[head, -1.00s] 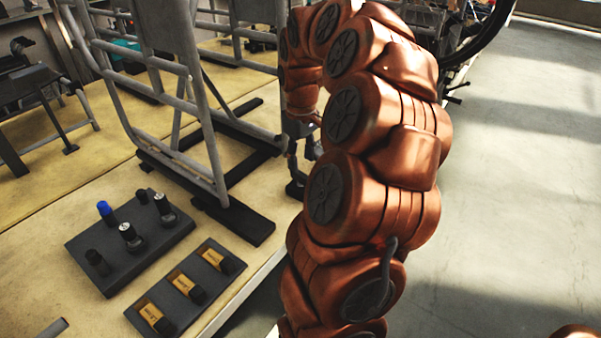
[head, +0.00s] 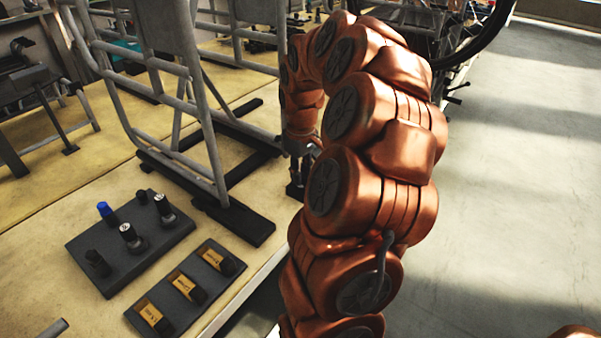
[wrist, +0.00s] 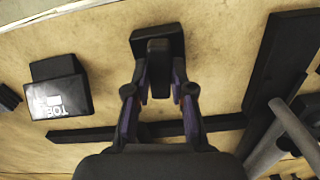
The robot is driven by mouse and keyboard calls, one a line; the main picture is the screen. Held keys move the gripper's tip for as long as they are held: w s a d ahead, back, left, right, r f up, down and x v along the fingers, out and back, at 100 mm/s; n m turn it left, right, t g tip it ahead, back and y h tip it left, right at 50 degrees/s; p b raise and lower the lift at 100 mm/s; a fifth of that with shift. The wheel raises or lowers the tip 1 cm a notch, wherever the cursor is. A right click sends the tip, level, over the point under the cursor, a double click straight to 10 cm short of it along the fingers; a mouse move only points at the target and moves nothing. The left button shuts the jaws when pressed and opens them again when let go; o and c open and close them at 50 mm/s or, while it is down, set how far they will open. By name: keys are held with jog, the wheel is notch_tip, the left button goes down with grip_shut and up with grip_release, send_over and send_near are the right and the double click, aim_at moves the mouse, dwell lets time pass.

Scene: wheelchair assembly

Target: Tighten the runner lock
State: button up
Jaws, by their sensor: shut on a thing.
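My gripper (wrist: 159,88) has dark fingers with purple sides. In the wrist view it is shut on a black upright part (wrist: 158,52), which rises from a black rectangular base (wrist: 141,38) on the wooden worktop. Whether this part is the runner lock, I cannot tell for sure, as no label shows. In the head view my gripper (head: 299,166) points down near the worktop's right edge. The black base (head: 294,190) shows just below it; the fingertips there are small and dark.
A grey tubular frame (head: 217,150) stands left of my gripper on black runners (head: 236,217). A dark tool tray (head: 75,245) and a tray of labelled yellow pieces (head: 222,248) lie at front left. In the wrist view, a black box with white lettering (wrist: 75,98) lies left.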

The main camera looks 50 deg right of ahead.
grip_shut()
jog(key=shift+f+m+b, duration=0.1)
jog(key=shift+m+b, duration=0.8)
jog(key=shift+m, duration=0.1)
jog(key=m+b, duration=0.3)
jog(key=m, duration=0.2)
jog(key=m+b, duration=0.1)
jog(key=m, duration=0.3)
jog(key=shift+m, duration=1.9)
